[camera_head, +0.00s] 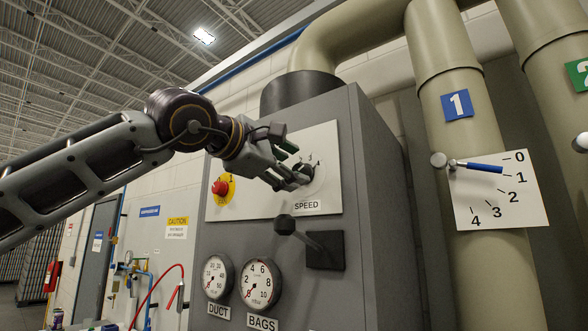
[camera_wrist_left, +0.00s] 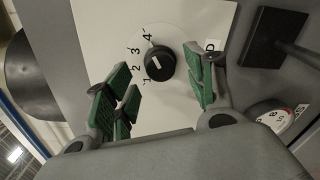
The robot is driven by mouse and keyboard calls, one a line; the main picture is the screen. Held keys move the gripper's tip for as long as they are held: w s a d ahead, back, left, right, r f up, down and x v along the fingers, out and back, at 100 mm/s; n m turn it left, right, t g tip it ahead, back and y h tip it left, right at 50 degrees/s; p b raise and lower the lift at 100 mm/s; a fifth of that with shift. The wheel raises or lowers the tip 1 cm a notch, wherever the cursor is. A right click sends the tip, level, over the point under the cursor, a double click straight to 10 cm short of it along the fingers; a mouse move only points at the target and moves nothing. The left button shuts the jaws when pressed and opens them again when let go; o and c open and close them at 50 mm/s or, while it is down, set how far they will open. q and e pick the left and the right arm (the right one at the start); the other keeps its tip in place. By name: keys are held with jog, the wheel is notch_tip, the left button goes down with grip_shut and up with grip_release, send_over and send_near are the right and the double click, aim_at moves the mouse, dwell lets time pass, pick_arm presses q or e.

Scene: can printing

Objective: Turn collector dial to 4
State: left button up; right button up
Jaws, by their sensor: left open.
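The collector dial is a black round knob (camera_wrist_left: 160,63) on a white plate with printed numbers 1 to 4. In the head view the knob (camera_head: 306,172) sits above the SPEED label, partly hidden by my fingers. My left gripper (camera_head: 292,166) is open in front of the dial. In the left wrist view its green-padded fingers (camera_wrist_left: 160,75) spread to either side of the knob, and no contact shows. My right gripper is not in view.
A red stop button (camera_head: 220,187) is left of the dial. A black-knobbed lever (camera_head: 285,224) sticks out below it. Two gauges (camera_head: 262,284) are lower on the grey cabinet (camera_head: 362,130). A pipe with a blue-handled valve (camera_head: 480,167) stands at right.

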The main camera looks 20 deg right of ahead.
pick_arm(q)
jog(key=v, duration=0.9)
dwell(0.8)
